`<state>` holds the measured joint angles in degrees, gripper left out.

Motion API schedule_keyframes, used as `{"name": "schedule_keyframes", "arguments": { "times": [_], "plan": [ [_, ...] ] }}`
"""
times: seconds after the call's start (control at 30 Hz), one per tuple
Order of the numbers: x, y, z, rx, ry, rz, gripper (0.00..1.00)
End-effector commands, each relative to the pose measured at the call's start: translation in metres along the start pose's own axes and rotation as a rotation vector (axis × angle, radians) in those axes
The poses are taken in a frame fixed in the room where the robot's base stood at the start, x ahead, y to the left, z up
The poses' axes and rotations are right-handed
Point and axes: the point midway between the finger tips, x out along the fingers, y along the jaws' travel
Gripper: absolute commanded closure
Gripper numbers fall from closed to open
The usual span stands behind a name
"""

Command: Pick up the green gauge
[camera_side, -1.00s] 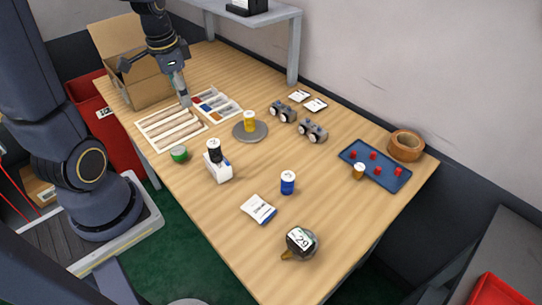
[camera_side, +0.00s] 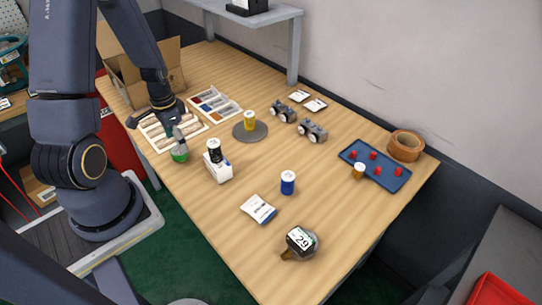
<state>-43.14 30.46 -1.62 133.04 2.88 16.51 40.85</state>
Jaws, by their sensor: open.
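The green gauge (camera_side: 180,156) is a small round green piece standing on the wooden table near its left edge, just in front of the wooden slotted tray.
A white block with a black-capped cylinder (camera_side: 217,163) stands close to the right of the gauge. The slotted tray (camera_side: 203,125) lies behind it. A yellow cylinder on a grey disc (camera_side: 250,124), a blue cylinder (camera_side: 288,182) and a blue tray (camera_side: 391,183) stand farther right.

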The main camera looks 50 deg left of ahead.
Motion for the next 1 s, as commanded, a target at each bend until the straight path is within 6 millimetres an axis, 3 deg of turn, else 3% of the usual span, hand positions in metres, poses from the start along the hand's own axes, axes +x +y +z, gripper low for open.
{"name": "schedule_keyframes", "arguments": {
  "times": [0.3,0.57,1.0],
  "plan": [
    [0.045,-0.001,-0.001,0.0,-0.002,0.002,0.2],
    [0.047,-0.001,-0.002,0.0,0.0,-0.001,0.2],
    [0.047,-0.001,-0.002,0.0,0.0,0.0,0.65]
  ]
}}
